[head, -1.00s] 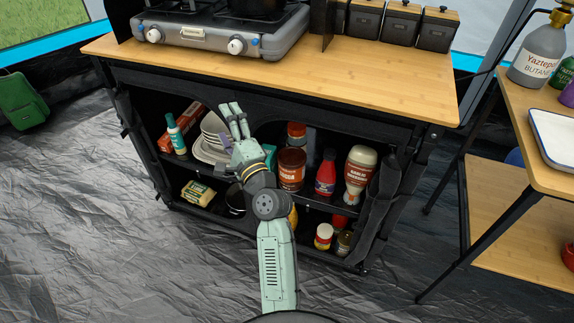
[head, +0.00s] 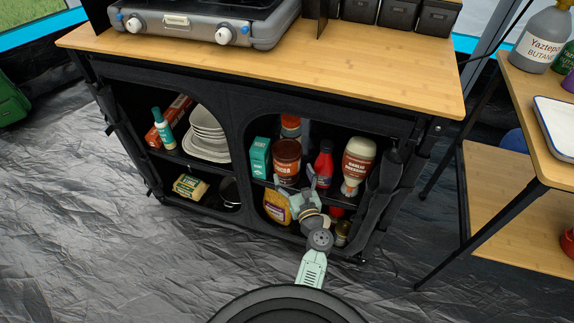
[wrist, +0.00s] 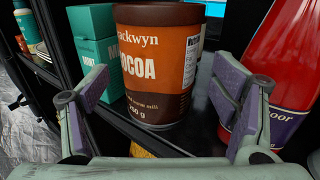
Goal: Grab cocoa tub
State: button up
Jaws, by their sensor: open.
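The cocoa tub (head: 286,160) is a brown cylinder with an orange label, upright on the upper shelf in the right-hand opening of the cabinet. In the wrist view the tub (wrist: 157,65) stands straight ahead, its label reading "COCOA". My gripper (head: 296,192) is in front of the shelf, just below and slightly right of the tub in the head view. In the wrist view my gripper (wrist: 160,100) is open, its fingers spread to either side of the tub's lower part and apart from it.
A teal box (wrist: 95,50) stands close left of the tub. A red bottle (wrist: 272,75) stands close right, near the right finger. A white-labelled sauce bottle (head: 357,165) is further right. The shelf edge (wrist: 120,123) lies below the tub.

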aim_at(291, 170)
jog(key=x, duration=0.4)
jog(key=shift+w+a, duration=0.15)
jog(key=shift+w, duration=0.25)
jog(key=shift+r, duration=0.1)
jog(key=c, duration=1.1)
